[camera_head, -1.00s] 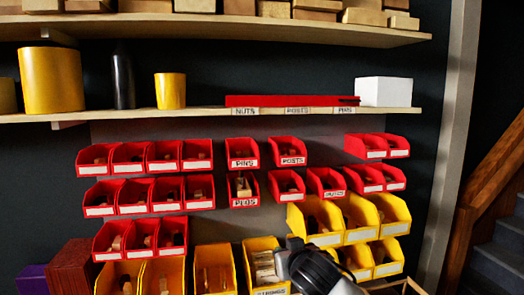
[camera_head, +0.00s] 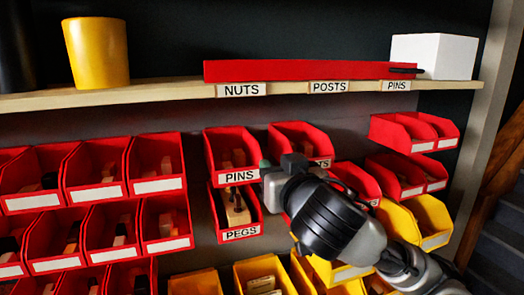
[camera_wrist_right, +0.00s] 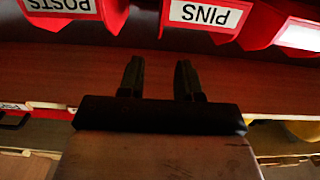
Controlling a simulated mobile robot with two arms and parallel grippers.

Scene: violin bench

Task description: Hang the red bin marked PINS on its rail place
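The red bin marked PINS (camera_head: 231,153) hangs on the wall panel, directly above the red bin marked PEGS (camera_head: 238,213). Small pieces show inside it. My right gripper (camera_head: 274,170) is just right of the PINS bin, in front of the red bin marked POSTS (camera_head: 300,138), whose label it partly hides. In the wrist view its two fingers (camera_wrist_right: 160,80) stand apart with nothing between them. The PINS bin (camera_wrist_right: 205,12) appears upside down there, beyond the fingers. A label PINS (camera_head: 396,85) is at the right on the shelf edge. My left gripper is not in view.
Above is a shelf (camera_head: 160,92) with a red strip (camera_head: 300,70), a white box (camera_head: 434,56) and a yellow cup (camera_head: 97,52). Other red bins (camera_head: 95,175) crowd the left; yellow bins (camera_head: 430,220) are at lower right. Bare panel shows between the POSTS bin and right-hand red bins.

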